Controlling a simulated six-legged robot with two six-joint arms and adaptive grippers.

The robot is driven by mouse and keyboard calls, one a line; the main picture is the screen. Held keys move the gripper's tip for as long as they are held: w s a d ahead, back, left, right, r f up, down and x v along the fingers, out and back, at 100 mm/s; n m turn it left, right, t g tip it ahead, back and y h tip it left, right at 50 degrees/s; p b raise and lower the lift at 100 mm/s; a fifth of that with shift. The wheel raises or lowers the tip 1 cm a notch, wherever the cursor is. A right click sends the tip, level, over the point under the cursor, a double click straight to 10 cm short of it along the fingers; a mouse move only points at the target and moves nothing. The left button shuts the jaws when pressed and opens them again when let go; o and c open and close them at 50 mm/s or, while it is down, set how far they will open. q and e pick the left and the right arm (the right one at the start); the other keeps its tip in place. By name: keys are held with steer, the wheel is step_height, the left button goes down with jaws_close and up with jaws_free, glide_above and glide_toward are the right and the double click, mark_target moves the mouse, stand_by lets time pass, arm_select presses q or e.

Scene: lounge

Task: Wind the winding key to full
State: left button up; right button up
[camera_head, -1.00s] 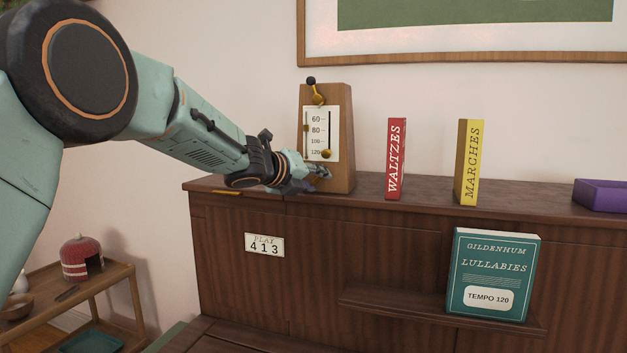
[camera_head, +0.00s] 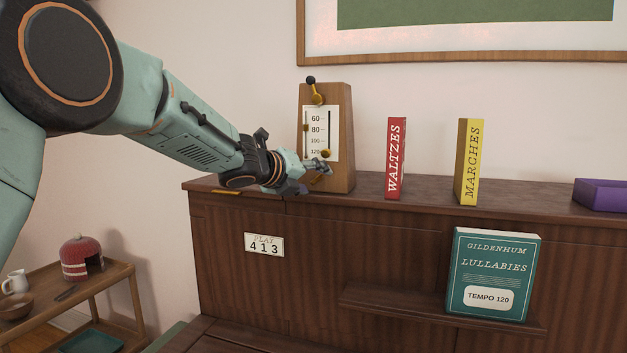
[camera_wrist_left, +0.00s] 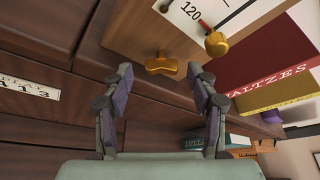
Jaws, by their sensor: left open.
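A wooden metronome (camera_head: 341,135) stands upright on the dark wooden cabinet, with a scale plate (camera_head: 311,134) on its front. The winding key (camera_wrist_left: 162,66) is a gold, two-winged key low on the metronome's front, its wings lying roughly across the left wrist view. My left gripper (camera_head: 312,177) is at the metronome's lower front. In the left wrist view its fingers (camera_wrist_left: 160,82) are open and empty, with the key just beyond and between the tips, apparently apart from them. In the head view the fingers largely hide the key. My right gripper is not in view.
A gold knob (camera_wrist_left: 216,44) sits close to the key. A red WALTZES book (camera_head: 396,160) and yellow MARCHES book (camera_head: 471,162) stand to the right. A teal LULLABIES book (camera_head: 494,272) reading TEMPO 120 rests on a lower ledge. A card reads PLAY 413 (camera_head: 264,245).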

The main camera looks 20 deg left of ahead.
arm_select(q)
steer(key=v, duration=0.7)
steer(key=shift+r, duration=0.1)
stand_by(0.4)
